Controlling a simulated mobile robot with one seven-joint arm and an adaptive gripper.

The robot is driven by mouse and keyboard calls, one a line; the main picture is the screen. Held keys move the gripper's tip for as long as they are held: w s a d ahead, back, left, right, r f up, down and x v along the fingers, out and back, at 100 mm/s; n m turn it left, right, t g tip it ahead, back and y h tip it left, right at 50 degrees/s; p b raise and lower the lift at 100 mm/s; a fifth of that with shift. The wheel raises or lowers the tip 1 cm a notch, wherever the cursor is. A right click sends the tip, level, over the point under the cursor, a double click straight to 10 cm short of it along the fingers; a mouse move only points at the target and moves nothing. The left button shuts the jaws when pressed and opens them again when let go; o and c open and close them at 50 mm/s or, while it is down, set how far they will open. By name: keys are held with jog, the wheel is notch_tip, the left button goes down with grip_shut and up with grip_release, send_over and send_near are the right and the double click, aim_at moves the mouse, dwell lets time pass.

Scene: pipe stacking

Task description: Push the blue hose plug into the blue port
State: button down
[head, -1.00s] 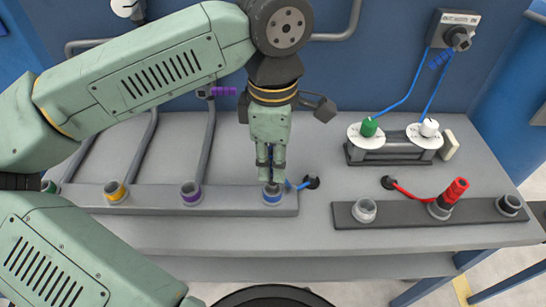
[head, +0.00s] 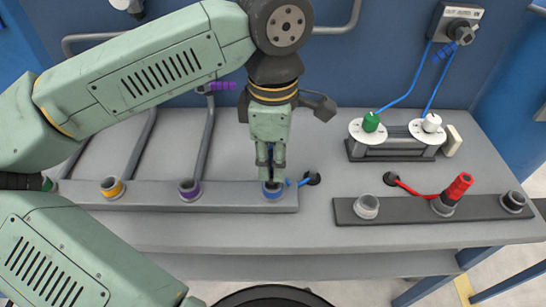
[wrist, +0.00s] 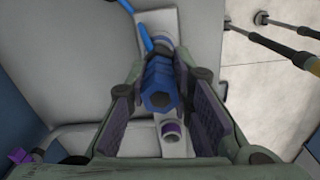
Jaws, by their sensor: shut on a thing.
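My gripper (head: 271,178) points down over the blue port (head: 272,191), at the right end of the long grey rail. It is shut on the blue hose plug (wrist: 158,85), which shows between the pads in the wrist view with its hexagonal end facing the camera. In the head view the fingers hide most of the plug. A blue hose (wrist: 145,36) runs off beyond it, and its short end shows beside the port in the head view (head: 300,182). The plug appears lined up over the port; I cannot tell how deep it sits.
Purple (head: 189,189) and yellow (head: 113,187) ports stand left on the rail. A purple plug (head: 222,86) hangs behind. On the right, a dark rail (head: 400,209) carries a red plug (head: 458,187). A fixture with green and white knobs (head: 397,137) stands behind it.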

jog(key=shift+f+b, duration=1)
jog(key=shift+b, duration=0.1)
dwell(0.3)
jog(key=c, duration=1.3)
grip_release()
jog(key=shift+c, duration=0.2)
jog(key=shift+r, duration=0.1)
